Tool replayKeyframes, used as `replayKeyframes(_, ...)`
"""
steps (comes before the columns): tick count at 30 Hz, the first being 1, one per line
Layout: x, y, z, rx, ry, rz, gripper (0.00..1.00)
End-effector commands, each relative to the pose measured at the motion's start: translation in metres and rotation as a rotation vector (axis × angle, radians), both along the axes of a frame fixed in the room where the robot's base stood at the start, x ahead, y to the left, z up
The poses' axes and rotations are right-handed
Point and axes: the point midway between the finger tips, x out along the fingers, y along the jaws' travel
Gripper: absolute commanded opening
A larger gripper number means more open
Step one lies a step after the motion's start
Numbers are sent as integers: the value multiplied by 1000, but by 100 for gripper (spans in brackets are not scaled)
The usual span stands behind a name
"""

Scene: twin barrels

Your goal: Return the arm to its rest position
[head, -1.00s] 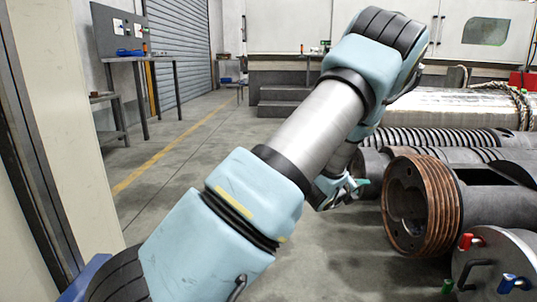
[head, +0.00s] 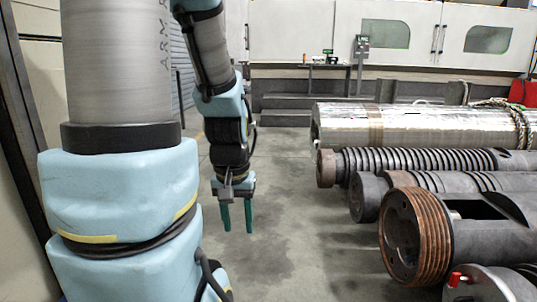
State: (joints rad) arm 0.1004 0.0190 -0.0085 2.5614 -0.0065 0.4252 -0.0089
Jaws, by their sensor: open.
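My arm fills the left side of the head view, with its large pale blue and grey links close to the camera. The forearm hangs down behind them. My gripper (head: 237,216) is at the lower end of the forearm and points down. Its two teal fingers are apart, with nothing between them. It hangs over clear grey floor, left of the barrels and apart from them. The nearest barrel (head: 455,240) has a copper-coloured ribbed end and lies at the right.
Several dark ribbed cylinders (head: 420,160) and a shiny wrapped cylinder (head: 400,125) lie at the right. A capped part with a red fitting (head: 475,285) is at the lower right. Steps (head: 285,110) and a small table (head: 328,67) stand at the back. The middle floor is free.

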Motion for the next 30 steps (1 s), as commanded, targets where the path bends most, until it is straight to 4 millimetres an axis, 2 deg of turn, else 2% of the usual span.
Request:
replayKeyframes(1, 0, 0, 21, 0, -1, -1, 46)
replayKeyframes(5, 1, 0, 50, 0, -2, -3, 46)
replayKeyframes(8, 1, 0, 79, 0, -2, -4, 46)
replayKeyframes(30, 1, 0, 313, 1, -3, -5, 46)
